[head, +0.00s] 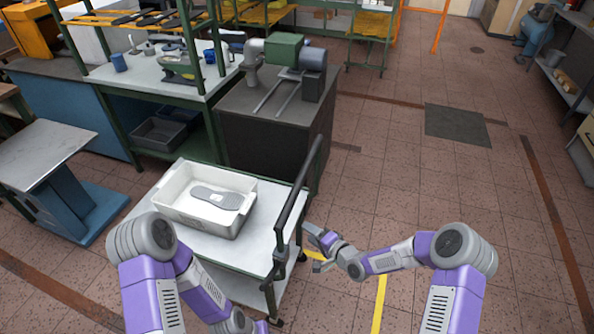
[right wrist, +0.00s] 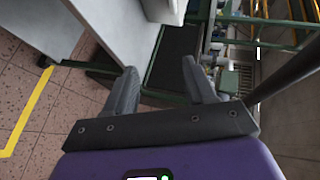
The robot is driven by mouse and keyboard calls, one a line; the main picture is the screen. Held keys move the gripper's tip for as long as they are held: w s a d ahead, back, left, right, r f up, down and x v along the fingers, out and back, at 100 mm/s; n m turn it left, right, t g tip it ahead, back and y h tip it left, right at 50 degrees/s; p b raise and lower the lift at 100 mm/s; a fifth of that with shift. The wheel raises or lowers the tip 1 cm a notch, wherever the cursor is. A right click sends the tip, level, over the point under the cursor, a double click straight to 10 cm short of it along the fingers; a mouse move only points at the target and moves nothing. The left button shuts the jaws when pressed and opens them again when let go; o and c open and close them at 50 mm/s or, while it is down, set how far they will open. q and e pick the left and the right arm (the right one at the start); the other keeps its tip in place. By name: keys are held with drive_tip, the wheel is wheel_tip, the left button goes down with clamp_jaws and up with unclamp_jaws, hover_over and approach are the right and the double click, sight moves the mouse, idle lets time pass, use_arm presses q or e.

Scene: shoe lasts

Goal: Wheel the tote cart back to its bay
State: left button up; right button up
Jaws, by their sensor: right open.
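The tote cart (head: 150,232) has a pale top, a green frame and a dark push handle (head: 292,205) on its right side. A white tote (head: 222,228) holding a grey shoe-sole shape (head: 217,197) stands on its top. My right gripper (head: 318,243) is open beside the handle, just right of the cart. In the right wrist view, the open fingers (right wrist: 160,82) have nothing between them, and a dark bar, seemingly the handle (right wrist: 287,74), passes to their right. My left gripper is at the bottom edge of the head view, mostly cut off; its jaws cannot be made out.
A dark cabinet with a green machine (head: 284,49) stands directly behind the cart. A workbench (head: 150,75) is behind left, and a blue-based table (head: 45,150) at left. Yellow floor tape (head: 379,300) runs right of the cart. The tiled floor to the right is mostly open.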

drive_tip(key=w+r+m+t+y, duration=0.1)
drive_tip(key=w+r+y, duration=0.25)
drive_tip(key=r, duration=0.35)
drive_tip(key=w+r+t+y, duration=0.2)
drive_tip(key=w+r, duration=0.2)
drive_tip(key=r, duration=0.3)
drive_tip(key=x, duration=0.7)
drive_tip(key=shift+w+d, duration=0.15)
drive_tip(key=shift+d, duration=0.1)
drive_tip(key=shift+r, duration=0.1)
drive_tip(key=shift+c, duration=0.5)
clamp_jaws()
